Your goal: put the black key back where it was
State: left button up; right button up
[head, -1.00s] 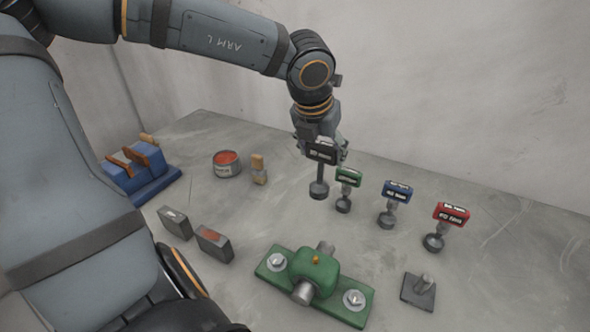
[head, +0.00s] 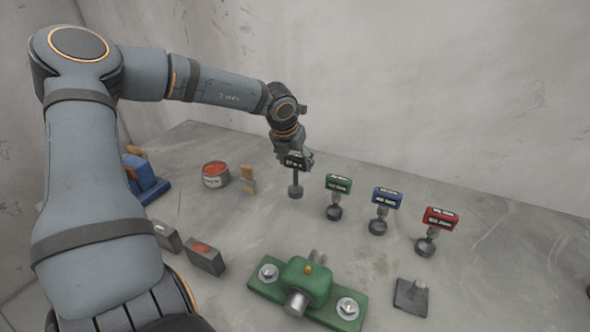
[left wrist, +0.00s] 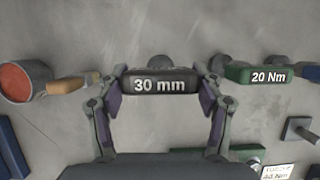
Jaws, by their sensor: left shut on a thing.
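The black key (head: 294,162) has a block-shaped head above a grey stem with a round foot. In the left wrist view the key (left wrist: 160,85) reads "30 mm". My left gripper (head: 297,155) is shut on its head, one finger at each end. The key hangs upright at the back of the table, left of the green key (head: 339,183). I cannot tell whether its foot touches the table. My right gripper is not in view.
A blue key (head: 387,197) and a red key (head: 440,217) stand to the right. In front are a green bearing block (head: 306,284) and a dark square plate with a post (head: 411,297). A red-topped tin (head: 215,174) and a wooden-handled brush (head: 248,180) are left.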

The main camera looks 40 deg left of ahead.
aim_at(295, 168)
pick_arm(q)
notch_tip(295, 168, down, 3)
jog(key=shift+r, duration=0.2)
jog(key=shift+w+a+f, duration=0.15)
jog(key=shift+f, duration=0.25)
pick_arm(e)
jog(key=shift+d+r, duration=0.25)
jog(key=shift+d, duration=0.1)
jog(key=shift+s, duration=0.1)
pick_arm(q)
jog(key=shift+f, duration=0.1)
jog(key=o, duration=1.7)
jog(key=shift+c, duration=0.2)
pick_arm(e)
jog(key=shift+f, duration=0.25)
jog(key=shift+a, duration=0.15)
